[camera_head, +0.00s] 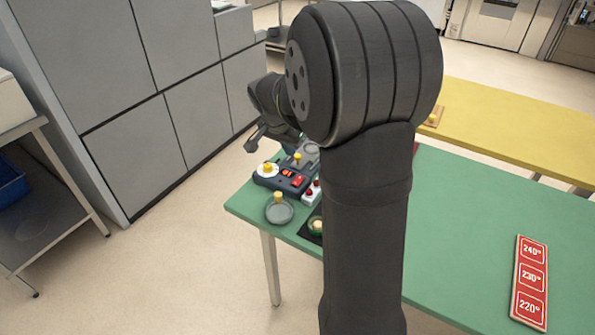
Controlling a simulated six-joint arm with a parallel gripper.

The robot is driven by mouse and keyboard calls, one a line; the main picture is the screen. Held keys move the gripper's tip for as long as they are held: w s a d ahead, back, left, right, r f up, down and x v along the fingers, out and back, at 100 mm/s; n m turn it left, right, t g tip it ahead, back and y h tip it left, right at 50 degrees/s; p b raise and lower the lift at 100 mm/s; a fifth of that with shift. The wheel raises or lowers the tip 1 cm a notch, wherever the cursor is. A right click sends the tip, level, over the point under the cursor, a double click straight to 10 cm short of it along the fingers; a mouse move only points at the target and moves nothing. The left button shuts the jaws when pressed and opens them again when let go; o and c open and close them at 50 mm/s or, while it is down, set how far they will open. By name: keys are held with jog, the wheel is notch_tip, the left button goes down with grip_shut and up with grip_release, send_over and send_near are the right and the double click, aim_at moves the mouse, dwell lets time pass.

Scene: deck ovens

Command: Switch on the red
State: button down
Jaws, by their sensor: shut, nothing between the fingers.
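A dark control box (285,185) stands at the left end of the green table. It carries a red switch (298,181), with a smaller red part (288,173) beside it. A yellow knob on a white disc (266,170) is at its left. A small white box with red buttons (312,191) stands just right of the dark box. Whether any switch is on is too small to tell. My gripper (251,146) is shut and empty, above and to the left of the control box, apart from it. My arm hides the middle of the table.
A grey round dish with a yellow knob (279,212) stands in front of the control box. A red temperature sign (530,280) lies at the right of the green table (470,220). A yellow table (510,125) is behind; grey cabinets (130,140) are at left.

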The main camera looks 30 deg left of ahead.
aim_at(300, 178)
jog(key=x, duration=1.4)
jog(key=shift+w+f+g, duration=0.15)
jog(key=shift+g, duration=0.15)
